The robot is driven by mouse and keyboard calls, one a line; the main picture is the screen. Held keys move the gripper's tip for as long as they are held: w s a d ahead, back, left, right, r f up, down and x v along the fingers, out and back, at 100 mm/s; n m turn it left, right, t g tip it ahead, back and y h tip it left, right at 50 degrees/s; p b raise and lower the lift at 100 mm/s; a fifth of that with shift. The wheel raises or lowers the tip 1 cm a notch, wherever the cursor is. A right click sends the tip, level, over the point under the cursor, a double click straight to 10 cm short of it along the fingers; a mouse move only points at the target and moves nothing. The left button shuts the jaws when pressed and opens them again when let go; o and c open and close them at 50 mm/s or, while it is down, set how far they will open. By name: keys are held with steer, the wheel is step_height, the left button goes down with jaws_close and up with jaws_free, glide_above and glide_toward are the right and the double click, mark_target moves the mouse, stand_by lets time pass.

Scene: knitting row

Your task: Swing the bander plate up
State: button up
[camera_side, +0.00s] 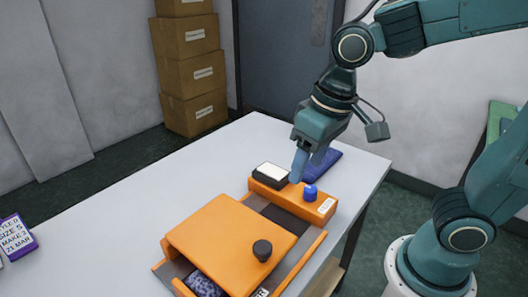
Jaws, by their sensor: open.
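The bander plate (226,240) is a flat orange panel lying over the front of the orange machine on the table. A black round knob (262,250) stands on its right front corner. Dark patterned fabric (205,285) shows under its front edge. My gripper (304,170) is open, with blue fingers pointing down over the back of the machine. It is behind the plate, near a blue button (310,193) and a small black and white box (270,174). Whether the fingers touch anything is not clear.
The white table (130,215) is clear to the left of the machine. A purple card (16,236) stands at the far left. A flat blue item (324,164) lies behind the gripper. Stacked cardboard boxes (188,70) stand by the wall, beyond the table.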

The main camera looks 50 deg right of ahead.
steer(key=g, duration=0.2)
glide_above(262, 246)
steer(key=shift+h, duration=0.4)
step_height(262, 246, down, 6)
steer(key=shift+s, duration=0.1)
steer(key=shift+f, duration=0.1)
steer(key=shift+f, duration=4.9)
steer(key=c, duration=0.8)
